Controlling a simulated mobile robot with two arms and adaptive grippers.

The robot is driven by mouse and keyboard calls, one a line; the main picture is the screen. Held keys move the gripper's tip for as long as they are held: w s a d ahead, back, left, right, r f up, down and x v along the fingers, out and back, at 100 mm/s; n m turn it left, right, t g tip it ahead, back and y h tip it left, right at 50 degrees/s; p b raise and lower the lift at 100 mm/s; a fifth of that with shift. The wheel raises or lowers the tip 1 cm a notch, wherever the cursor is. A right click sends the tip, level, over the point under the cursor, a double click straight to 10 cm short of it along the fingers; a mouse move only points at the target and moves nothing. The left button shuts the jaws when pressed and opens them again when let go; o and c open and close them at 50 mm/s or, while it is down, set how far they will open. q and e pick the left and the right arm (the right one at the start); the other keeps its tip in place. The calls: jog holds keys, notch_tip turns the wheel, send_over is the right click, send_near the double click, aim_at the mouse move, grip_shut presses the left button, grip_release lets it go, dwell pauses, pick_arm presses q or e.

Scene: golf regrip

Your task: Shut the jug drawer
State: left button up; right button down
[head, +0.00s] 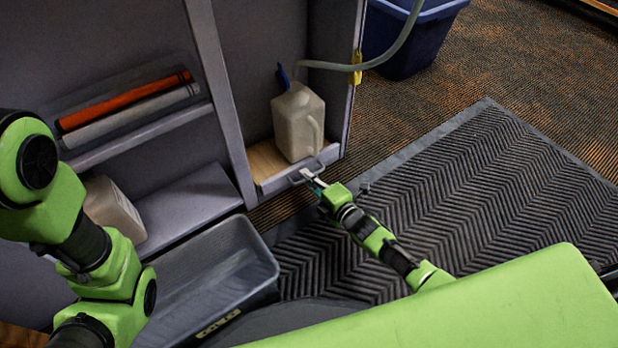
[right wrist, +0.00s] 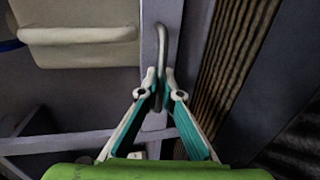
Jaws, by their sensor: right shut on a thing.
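The jug drawer (head: 265,162) is low in the grey cabinet, with part of its wooden floor showing beside the jug. A pale jug (head: 297,125) stands upright in it, with a hose at its top. My right gripper (head: 309,176) is at the drawer's front, shut on its metal handle (head: 323,162). In the right wrist view the fingertips (right wrist: 160,90) close around the handle bar (right wrist: 160,45), and the jug (right wrist: 80,50) shows at upper left. My left arm shows at the left of the head view, but its gripper does not.
A clear bin (head: 262,268) stands on the floor left of my right arm. A blue bin (head: 405,45) is beyond the cabinet. A yellow clip (head: 356,68) is on the cabinet's side edge by the hose (head: 395,50). A dark ribbed mat (head: 470,200) lies clear to the right.

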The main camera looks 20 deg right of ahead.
jog(key=shift+w+r, duration=0.1)
jog(key=shift+w, duration=0.15)
jog(key=c, duration=2.5)
grip_release()
jog(key=shift+a, duration=0.1)
jog(key=shift+s, duration=0.55)
jog(key=v, duration=1.1)
jog(key=shift+d, duration=0.25)
